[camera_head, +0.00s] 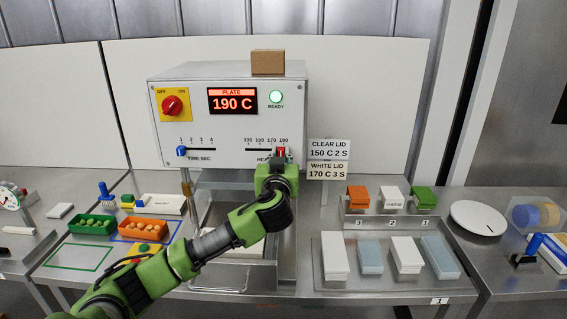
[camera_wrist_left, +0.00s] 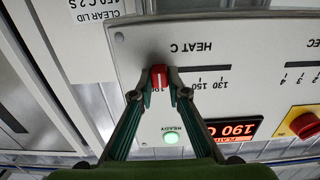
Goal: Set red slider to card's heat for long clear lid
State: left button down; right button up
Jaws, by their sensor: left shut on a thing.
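The red slider (camera_head: 281,151) sits at the right end of the HEAT scale, at the 190 mark. My left gripper (camera_wrist_left: 159,92) is shut on the red slider (camera_wrist_left: 158,75), with a fingertip on either side of it. The plate display (camera_head: 232,101) reads 190 C, and the ready lamp (camera_head: 276,97) glows green. The card (camera_head: 328,149) says clear lid 150 C 2 S; the white lid card (camera_head: 328,171) below says 170 C 3 S. My right gripper is not in view.
The blue time slider (camera_head: 181,151) is at 1. The red knob (camera_head: 172,105) is on a yellow switch plate. A brown box (camera_head: 268,62) sits on the machine. Pale blue stacks (camera_head: 370,260) and white stacks (camera_head: 334,262) stand on the right tray. Green and orange trays (camera_head: 151,229) are left.

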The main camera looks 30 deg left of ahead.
aim_at(260, 149)
pick_arm(q)
jog(key=s+a+b, duration=0.2)
jog(key=a, duration=0.1)
jog(key=s+a+b, duration=0.1)
jog(key=a, duration=0.1)
jog(key=shift+f, duration=0.15)
jog(key=shift+s+a, duration=0.1)
jog(key=shift+a, duration=0.05)
jog(key=c, duration=2)
grip_release()
jog(key=shift+o, duration=0.2)
jog(key=v, duration=1.2)
